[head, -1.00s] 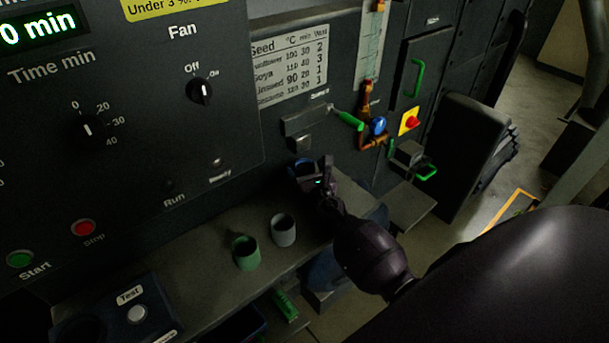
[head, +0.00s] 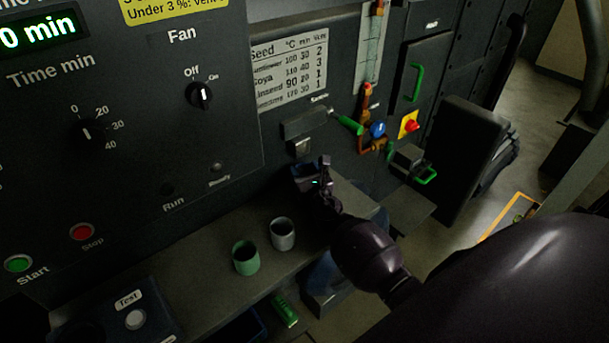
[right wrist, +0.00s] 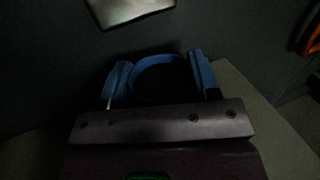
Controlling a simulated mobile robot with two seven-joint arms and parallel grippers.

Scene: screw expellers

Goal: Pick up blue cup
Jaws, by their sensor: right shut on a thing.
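The blue cup (right wrist: 158,60) shows in the right wrist view as a blue rim with a dark inside, between the two fingers of my right gripper (right wrist: 160,78). The gripper is shut on the cup, one finger on each side. In the head view my right gripper (head: 316,178) is over the far right part of the grey shelf, close to the dark machine front. The cup is dim and mostly hidden by the gripper there. I cannot tell whether its base touches the shelf. My left gripper is not in view.
A green cup (head: 245,257) and a grey cup (head: 282,234) stand on the shelf (head: 205,262), left of my right gripper. A test box (head: 125,305) is at the lower left. A green-handled lever (head: 348,124) and a blue knob (head: 378,130) project from the machine beyond the gripper.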

